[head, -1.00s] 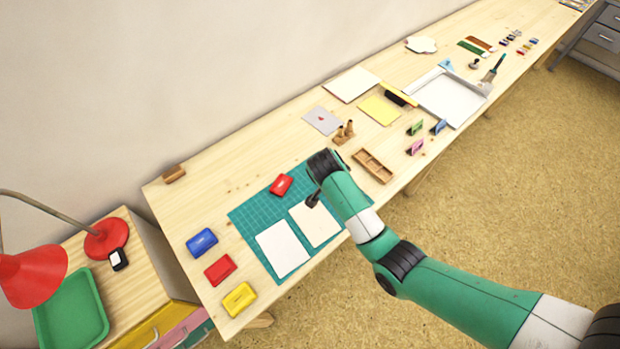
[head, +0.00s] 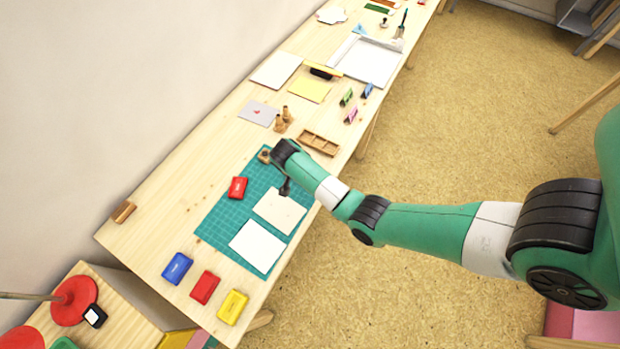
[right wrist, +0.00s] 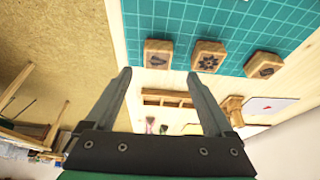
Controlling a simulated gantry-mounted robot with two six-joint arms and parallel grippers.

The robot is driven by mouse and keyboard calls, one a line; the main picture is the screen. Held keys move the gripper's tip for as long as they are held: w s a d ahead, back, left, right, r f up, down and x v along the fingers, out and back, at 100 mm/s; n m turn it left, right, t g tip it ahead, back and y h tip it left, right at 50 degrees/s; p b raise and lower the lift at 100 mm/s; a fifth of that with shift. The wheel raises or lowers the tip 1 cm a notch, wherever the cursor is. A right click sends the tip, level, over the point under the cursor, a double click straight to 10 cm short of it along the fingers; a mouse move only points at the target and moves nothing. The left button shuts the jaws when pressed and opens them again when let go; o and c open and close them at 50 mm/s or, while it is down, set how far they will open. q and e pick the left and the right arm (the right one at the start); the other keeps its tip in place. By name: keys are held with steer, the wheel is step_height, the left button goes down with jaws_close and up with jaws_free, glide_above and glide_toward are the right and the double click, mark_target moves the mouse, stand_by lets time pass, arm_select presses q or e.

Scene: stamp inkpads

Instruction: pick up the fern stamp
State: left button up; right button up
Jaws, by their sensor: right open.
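Three wooden stamp blocks with dark motifs lie on the green cutting mat's edge in the right wrist view: a left one (right wrist: 158,53), a middle one with a flower-like motif (right wrist: 208,57), and a right one with a leaf-like motif (right wrist: 264,65). I cannot tell for certain which is the fern. My right gripper (right wrist: 160,76) is open and empty, with the left block just beyond the gap between its fingertips. In the head view my right gripper (head: 285,188) is over the mat, and one wooden block (head: 264,154) shows beside my wrist. My left gripper is out of view.
The mat (head: 216,221) holds a red inkpad (head: 237,187), a cream sheet (head: 279,210) and a white sheet (head: 257,246). Blue (head: 177,268), red (head: 205,288) and yellow (head: 233,307) inkpads stand near the table end. A wooden tray (head: 318,143) lies beyond my wrist.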

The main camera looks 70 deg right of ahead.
steer(key=b+x, duration=0.1)
steer(key=x, duration=0.1)
steer(key=b+x, duration=0.2)
steer(key=x, duration=0.1)
steer(key=shift+s+a+f, duration=0.15)
steer(key=shift+s+a, duration=0.05)
jaws_close()
steer(key=shift+r+p, duration=0.4)
steer(key=shift+r, duration=0.15)
step_height(320, 180, up, 3)
steer(key=shift+w+f+p, duration=0.1)
steer(key=shift+p, duration=0.95)
steer(key=s+a+r+p, duration=0.8)
steer(key=s+r, duration=0.1)
steer(key=s, duration=0.2)
steer(key=shift+s, duration=0.25)
